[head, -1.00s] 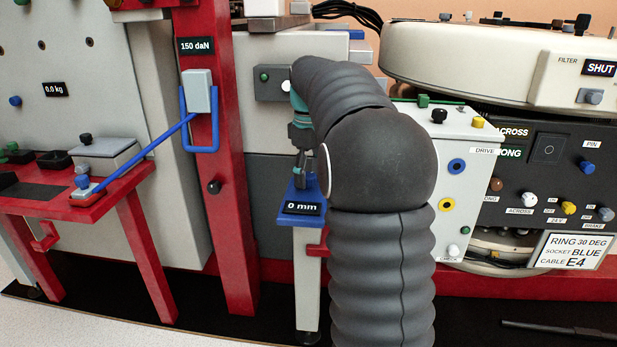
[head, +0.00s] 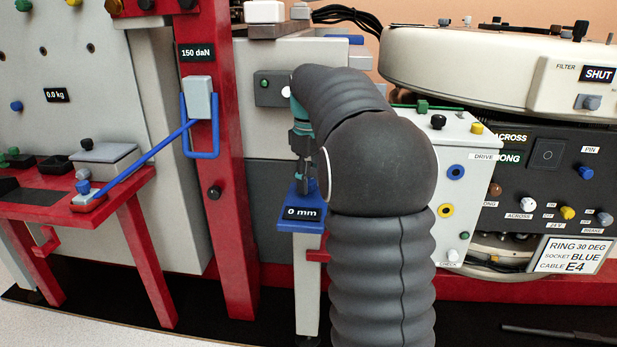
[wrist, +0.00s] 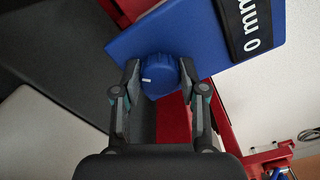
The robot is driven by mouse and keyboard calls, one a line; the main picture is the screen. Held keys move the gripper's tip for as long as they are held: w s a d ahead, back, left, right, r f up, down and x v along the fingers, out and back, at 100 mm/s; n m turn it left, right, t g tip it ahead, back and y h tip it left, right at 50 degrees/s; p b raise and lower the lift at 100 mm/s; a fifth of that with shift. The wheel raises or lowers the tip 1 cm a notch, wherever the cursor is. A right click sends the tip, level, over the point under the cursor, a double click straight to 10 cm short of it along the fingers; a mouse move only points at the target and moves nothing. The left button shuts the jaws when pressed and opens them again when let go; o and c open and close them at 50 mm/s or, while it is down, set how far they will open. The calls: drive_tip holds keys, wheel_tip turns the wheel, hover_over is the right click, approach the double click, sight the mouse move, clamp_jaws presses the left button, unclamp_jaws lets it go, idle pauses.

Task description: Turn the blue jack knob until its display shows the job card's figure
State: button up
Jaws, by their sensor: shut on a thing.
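The blue jack knob (wrist: 159,76) stands on a blue plate (wrist: 207,24), with a white mark on its side facing the wrist camera. My gripper (wrist: 155,80) has its two fingers on either side of the knob and is shut on it. In the head view my gripper (head: 308,185) points down at the blue plate (head: 285,224), and my arm hides part of the jack. The jack's display (head: 301,213) reads 0 mm; it also shows in the wrist view (wrist: 252,20). The job card (head: 572,255) reads RING 30 DEG, SOCKET BLUE, CABLE E4.
A red upright (head: 228,240) with a 150 daN display (head: 197,53) and a blue handle stands left of the jack. A white panel (head: 462,200) with DRIVE controls is right of my arm. A red table (head: 70,210) stands at the left.

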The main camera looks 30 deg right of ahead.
drive_tip(key=m+p, duration=0.2)
drive_tip(key=m, duration=0.1)
drive_tip(key=shift+r+p, duration=0.25)
drive_tip(key=shift+p, duration=0.15)
drive_tip(key=m+p, duration=0.3)
drive_tip(key=m, duration=0.1)
drive_tip(key=shift+a+m, duration=0.1)
drive_tip(key=shift+m, duration=0.3)
drive_tip(key=m+p, duration=0.2)
drive_tip(key=m, duration=0.1)
drive_tip(key=shift+f, duration=0.1)
drive_tip(key=shift+w+a+f+m+p, duration=0.1)
drive_tip(key=shift+m+p, duration=0.9)
drive_tip(key=shift+m, duration=1.1)
drive_tip(key=o, duration=1.1)
drive_tip(key=shift+o, duration=0.2)
